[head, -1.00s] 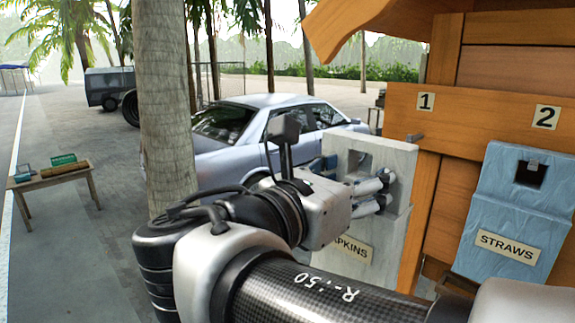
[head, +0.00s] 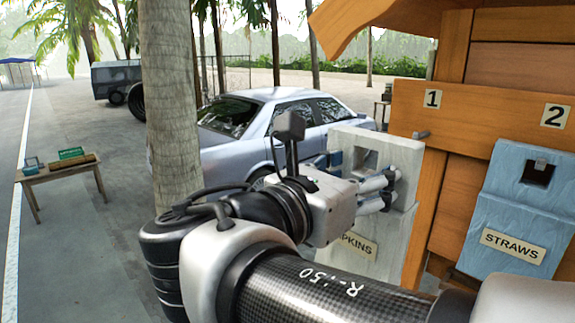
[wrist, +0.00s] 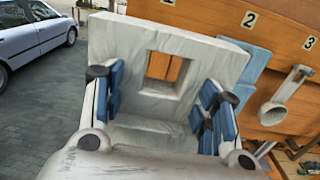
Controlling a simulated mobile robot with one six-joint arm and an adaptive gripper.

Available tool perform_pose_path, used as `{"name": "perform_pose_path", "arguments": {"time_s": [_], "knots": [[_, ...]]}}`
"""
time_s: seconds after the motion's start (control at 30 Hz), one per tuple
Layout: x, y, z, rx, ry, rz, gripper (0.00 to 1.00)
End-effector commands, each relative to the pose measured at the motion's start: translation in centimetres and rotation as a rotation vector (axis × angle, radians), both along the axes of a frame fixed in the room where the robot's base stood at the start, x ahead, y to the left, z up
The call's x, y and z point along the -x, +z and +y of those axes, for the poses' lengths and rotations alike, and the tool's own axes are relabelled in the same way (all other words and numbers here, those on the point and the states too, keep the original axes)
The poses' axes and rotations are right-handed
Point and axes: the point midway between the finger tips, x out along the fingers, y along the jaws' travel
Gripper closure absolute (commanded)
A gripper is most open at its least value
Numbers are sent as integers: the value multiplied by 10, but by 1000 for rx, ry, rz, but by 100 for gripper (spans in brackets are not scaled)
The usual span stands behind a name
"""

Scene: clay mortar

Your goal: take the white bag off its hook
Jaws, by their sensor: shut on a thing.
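The white bag (head: 405,155) is a pale, stiff-looking bag with a square handle hole and a partly hidden label ending in "PKINS". My gripper (head: 385,191) is shut on it, with its blue-padded fingers at the bag's two sides below the hole. In the wrist view the bag (wrist: 110,45) stands between the fingers of my gripper (wrist: 161,95). The small metal hook (head: 420,134) under sign 1 is outside the handle hole, by the bag's upper right edge. The hole shows only background through it. My arm hides the bag's lower left part.
A blue bag (head: 515,200) labelled STRAWS hangs under sign 2 on the wooden stall (head: 480,115). A ladle-like tool (wrist: 285,95) hangs under sign 3. A palm trunk (head: 172,90) and a parked car (head: 235,150) are left of the bag. A small table (head: 55,172) stands far left.

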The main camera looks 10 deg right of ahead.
Motion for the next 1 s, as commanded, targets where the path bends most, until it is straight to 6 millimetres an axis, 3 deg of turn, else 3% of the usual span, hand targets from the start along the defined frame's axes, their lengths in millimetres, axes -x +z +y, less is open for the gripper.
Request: {"name": "perform_pose_path", "arguments": {"time_s": [1.0], "knots": [[29,1,38,1,1,-1,70]]}}
